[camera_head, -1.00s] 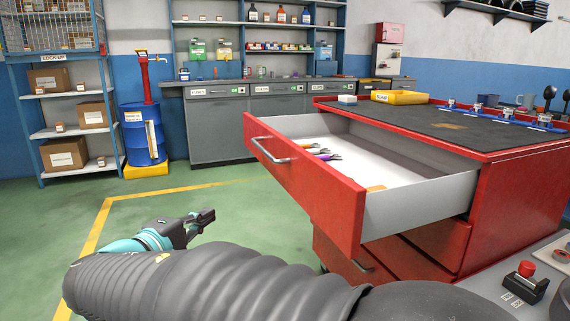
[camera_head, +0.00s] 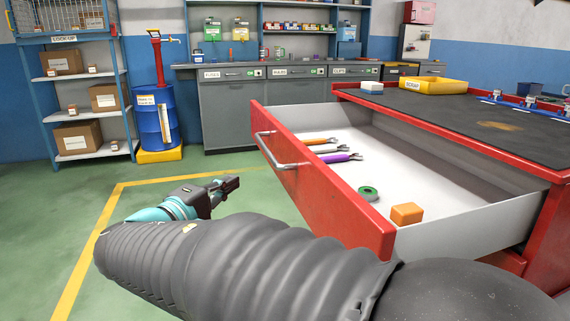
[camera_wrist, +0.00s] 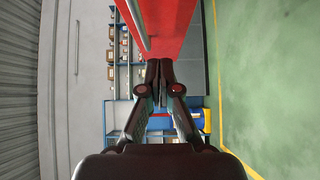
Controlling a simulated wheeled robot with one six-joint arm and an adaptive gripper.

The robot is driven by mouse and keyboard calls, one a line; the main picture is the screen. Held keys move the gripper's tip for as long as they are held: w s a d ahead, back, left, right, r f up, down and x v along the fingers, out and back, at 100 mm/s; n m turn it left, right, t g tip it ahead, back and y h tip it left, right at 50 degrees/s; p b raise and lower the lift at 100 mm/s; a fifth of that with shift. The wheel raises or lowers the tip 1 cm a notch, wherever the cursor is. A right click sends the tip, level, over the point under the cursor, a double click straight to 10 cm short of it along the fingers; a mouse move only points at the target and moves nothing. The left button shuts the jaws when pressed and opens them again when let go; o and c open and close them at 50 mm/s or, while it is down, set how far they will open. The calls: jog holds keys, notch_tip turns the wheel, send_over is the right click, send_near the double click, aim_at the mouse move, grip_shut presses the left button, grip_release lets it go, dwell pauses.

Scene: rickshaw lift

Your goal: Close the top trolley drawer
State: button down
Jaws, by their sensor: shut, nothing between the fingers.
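The red trolley's top drawer (camera_head: 330,190) stands pulled out, with a silver bar handle (camera_head: 282,158) on its red front. Inside the drawer lie several tools with orange, white and purple handles (camera_head: 335,157), a green ring (camera_head: 368,193) and an orange block (camera_head: 407,214). My gripper (camera_head: 232,184) is shut and empty, in front of the drawer face and left of it in the head view, apart from the handle. In the wrist view my gripper (camera_wrist: 159,70) shows its fingers together, with the red drawer front (camera_wrist: 175,25) and part of the handle (camera_wrist: 137,25) beyond.
The trolley's dark top (camera_head: 470,112) carries a yellow tray (camera_head: 433,86) and several small items. A blue drum (camera_head: 155,118), a shelf rack (camera_head: 85,105) and grey cabinets (camera_head: 240,110) stand behind. Green floor (camera_head: 60,215) is open at the left.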

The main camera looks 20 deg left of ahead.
send_near(281, 159)
jog(key=w+a, duration=0.2)
jog(key=w, duration=0.2)
jog(key=shift+w+d+p, duration=0.35)
jog(key=shift+w+d, duration=0.8)
jog(key=shift+d, duration=0.3)
jog(key=shift+f, duration=0.1)
